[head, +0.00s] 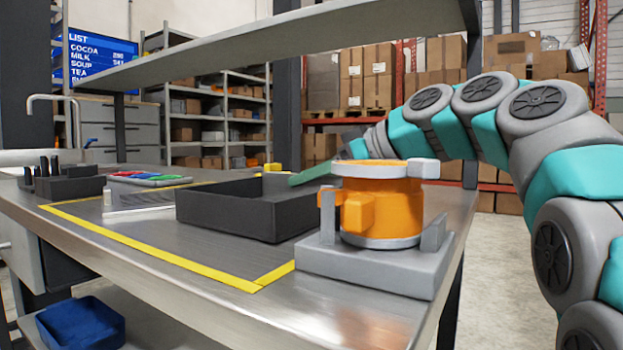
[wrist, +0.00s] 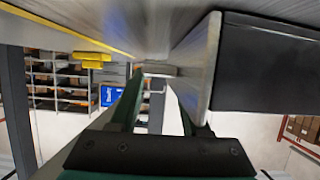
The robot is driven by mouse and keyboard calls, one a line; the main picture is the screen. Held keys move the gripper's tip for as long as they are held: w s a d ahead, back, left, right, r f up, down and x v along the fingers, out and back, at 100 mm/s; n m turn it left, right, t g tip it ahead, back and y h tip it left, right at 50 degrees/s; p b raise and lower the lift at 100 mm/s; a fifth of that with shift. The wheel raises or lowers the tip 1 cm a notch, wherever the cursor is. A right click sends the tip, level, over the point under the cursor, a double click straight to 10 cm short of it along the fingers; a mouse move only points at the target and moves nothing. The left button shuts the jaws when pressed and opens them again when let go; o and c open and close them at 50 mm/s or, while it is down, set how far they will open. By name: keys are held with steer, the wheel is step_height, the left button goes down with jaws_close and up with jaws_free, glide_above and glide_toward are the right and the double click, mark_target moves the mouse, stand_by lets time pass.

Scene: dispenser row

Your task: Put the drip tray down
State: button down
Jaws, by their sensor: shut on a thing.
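The dark, open-topped drip tray (head: 225,215) is level at the middle of the steel worktop, left of the orange dispenser; I cannot tell if its underside touches the worktop. Its dark side also shows at the upper right of the wrist view (wrist: 265,65), which is upside down. My gripper (head: 312,174) reaches in from the right, behind the dispenser, to the tray's far right edge. In the wrist view its two green fingers (wrist: 156,85) are close together at the tips. It is shut on the tray; the grip itself is mostly hidden.
The orange dispenser (head: 383,205) stands in a grey base (head: 375,268) close to the tray's right. A rack of coloured packs (head: 150,180) and a dark holder (head: 65,187) are to the left. Yellow tape (head: 150,253) marks the worktop, clear in front. A shelf (head: 280,45) hangs overhead.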

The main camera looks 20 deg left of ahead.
steer(key=shift+c, duration=1.8)
jaws_free()
steer(key=shift+r, duration=0.15)
steer(key=v, duration=1.1)
steer(key=shift+d+r+p, duration=0.1)
steer(key=shift+d+p, duration=0.25)
steer(key=shift+s+d, duration=0.1)
